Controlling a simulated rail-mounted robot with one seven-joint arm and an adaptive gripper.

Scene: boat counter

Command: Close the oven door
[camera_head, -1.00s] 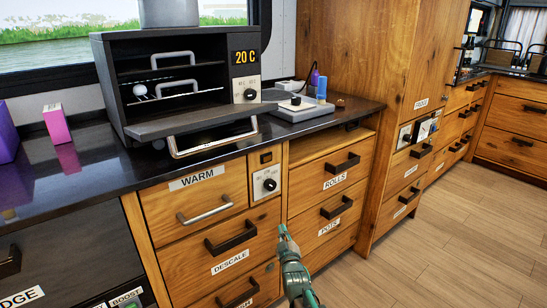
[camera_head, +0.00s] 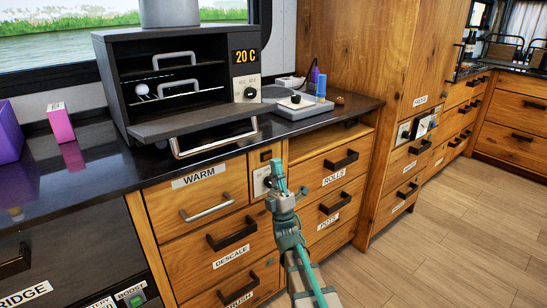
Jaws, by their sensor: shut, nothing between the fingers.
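The dark grey countertop oven (camera_head: 184,85) stands on the black counter at the back left. Its door (camera_head: 192,122) is folded down and sticks out flat over the counter's front edge, with a silver bar handle (camera_head: 216,150) hanging at its front. The oven's inside is in view, with racks, handles and a small white round thing (camera_head: 142,89). The display reads 20 C. My gripper (camera_head: 277,170) is shut and empty, pointing up in front of the drawers, right of and lower in the picture than the door handle. It covers part of a knob panel.
A grey device (camera_head: 298,107) and small items stand right of the oven. A pink box (camera_head: 60,122) and a purple box (camera_head: 10,133) stand left. Drawers with protruding handles (camera_head: 232,234) line the front below. A tall wooden cabinet (camera_head: 385,80) rises at right; the floor there is clear.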

